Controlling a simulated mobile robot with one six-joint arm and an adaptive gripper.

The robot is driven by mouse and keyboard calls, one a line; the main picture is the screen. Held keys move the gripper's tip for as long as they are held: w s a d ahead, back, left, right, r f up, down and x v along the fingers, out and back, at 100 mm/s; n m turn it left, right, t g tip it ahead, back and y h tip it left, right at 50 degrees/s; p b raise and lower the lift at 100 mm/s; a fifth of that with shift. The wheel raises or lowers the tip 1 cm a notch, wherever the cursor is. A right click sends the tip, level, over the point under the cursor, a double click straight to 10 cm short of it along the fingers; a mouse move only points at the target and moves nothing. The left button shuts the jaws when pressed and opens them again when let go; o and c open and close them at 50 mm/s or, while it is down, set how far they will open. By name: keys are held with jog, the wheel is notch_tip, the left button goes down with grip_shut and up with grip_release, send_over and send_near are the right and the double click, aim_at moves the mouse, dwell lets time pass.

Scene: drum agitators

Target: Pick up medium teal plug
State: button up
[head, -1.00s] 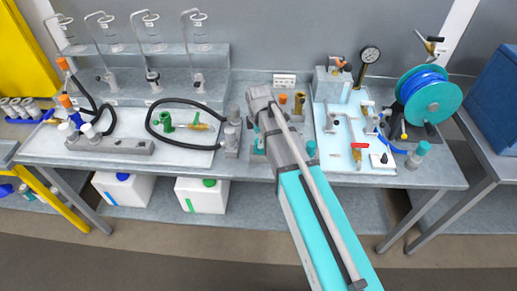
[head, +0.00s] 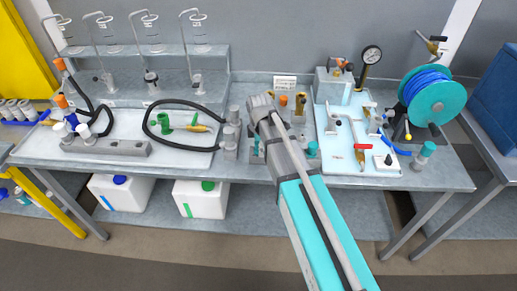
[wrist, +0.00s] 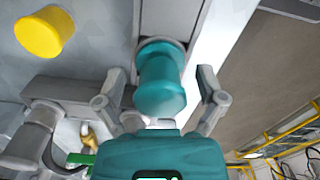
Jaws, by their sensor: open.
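A teal plug (wrist: 161,78) with a wide rounded end stands between the two fingers of my gripper (wrist: 160,88) in the wrist view. The fingers are open, one on each side, with gaps to the plug. In the head view my gripper (head: 262,105) is over the middle of the bench, and the plug between its fingers is hidden or cannot be told apart. Other small teal pieces show there, one right of my arm (head: 312,149) and one at the bench's right end (head: 427,149). I cannot tell their sizes surely.
A yellow plug (wrist: 45,32) stands left of my gripper in the wrist view. Grey cylinders (head: 231,140) stand close left of my arm. A white tray (head: 340,168) with valves and a gauge (head: 371,55) lies right. A black hose (head: 185,102) loops at left.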

grip_shut()
dwell(0.5)
jog(key=shift+r, duration=0.2)
notch_tip(320, 180, up, 3)
jog(key=p, duration=0.3)
jog(key=s+d+r+p, duration=0.3)
jog(key=s+r+p, duration=0.6)
jog(key=s, duration=0.4)
jog(key=shift+s+r+p, duration=0.3)
jog(key=shift+s+p, duration=0.05)
jog(key=shift+p, duration=0.15)
jog(key=shift+d, duration=0.1)
